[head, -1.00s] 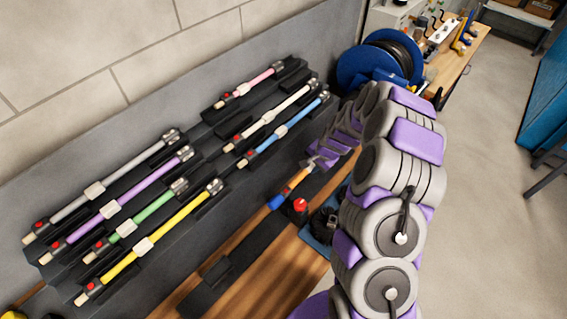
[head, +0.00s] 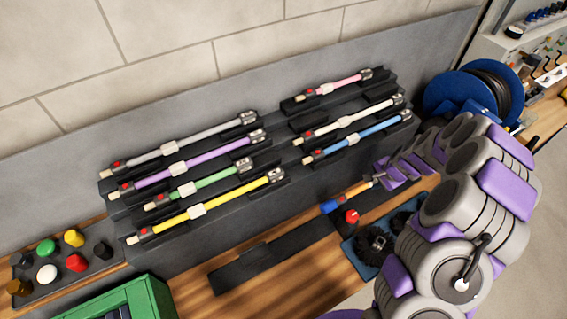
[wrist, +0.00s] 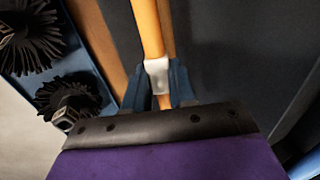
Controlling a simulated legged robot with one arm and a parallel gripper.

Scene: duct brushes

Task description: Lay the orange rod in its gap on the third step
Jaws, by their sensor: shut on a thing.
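On the rack's right part, an empty cradle (head: 380,92) shows between the pink rod (head: 335,86) and the white rod (head: 350,120). The blue rod (head: 355,138) lies below them.
Grey, purple, green and yellow rods (head: 200,208) fill the rack's left part. A red knob (head: 352,216) and a blue tray of dark brushes (head: 360,257) are close to the orange rod. A green box (head: 150,298) stands front left; a blue reel (head: 450,95) stands right.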

